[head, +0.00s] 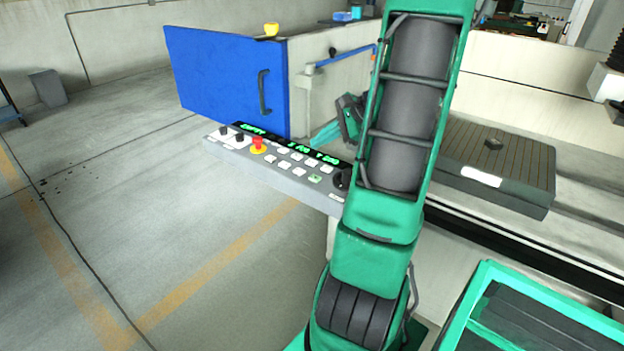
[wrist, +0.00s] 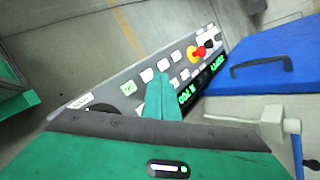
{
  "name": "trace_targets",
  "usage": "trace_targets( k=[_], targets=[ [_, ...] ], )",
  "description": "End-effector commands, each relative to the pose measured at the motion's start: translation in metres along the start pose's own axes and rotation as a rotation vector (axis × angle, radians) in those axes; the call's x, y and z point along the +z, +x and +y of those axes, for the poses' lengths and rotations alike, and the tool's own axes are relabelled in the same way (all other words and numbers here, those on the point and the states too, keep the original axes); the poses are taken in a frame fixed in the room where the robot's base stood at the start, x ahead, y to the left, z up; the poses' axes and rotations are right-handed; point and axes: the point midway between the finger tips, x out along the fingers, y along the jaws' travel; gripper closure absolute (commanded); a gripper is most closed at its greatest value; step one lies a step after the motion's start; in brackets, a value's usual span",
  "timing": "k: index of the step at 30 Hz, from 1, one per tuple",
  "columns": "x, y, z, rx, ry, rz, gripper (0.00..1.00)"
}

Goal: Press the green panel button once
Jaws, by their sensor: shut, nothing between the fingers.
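The control panel (head: 240,160) is a grey sloped box with white buttons and green lit displays. The green panel button (head: 314,178) sits in the row nearest its front edge, toward the right end. It also shows in the wrist view (wrist: 128,88), left of my fingertips. My gripper (head: 317,140) is teal and shut, with nothing held, and shows beyond the panel, partly hidden by my arm. In the wrist view my gripper's fingers (wrist: 160,82) overlap the panel and hide some of its buttons. The green button is uncovered; I cannot tell how high the fingertips are above the panel.
A red emergency stop (head: 258,146) with a yellow collar stands on the panel's left part. A dark knob (head: 342,178) is at its right end. A blue door (head: 225,80) with a dark handle stands behind. A machine table (head: 495,165) lies to the right.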

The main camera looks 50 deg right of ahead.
Motion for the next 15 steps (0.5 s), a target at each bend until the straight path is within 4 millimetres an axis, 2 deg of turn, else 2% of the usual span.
trace_targets(
  k=[8, 15],
  targets=[
    [-0.001, 0.002, 0.002, 0.002, -0.002, 0.001, 1.0],
    [-0.012, 0.016, 0.013, 0.003, 0.0, 0.0, 1.0]
  ],
)
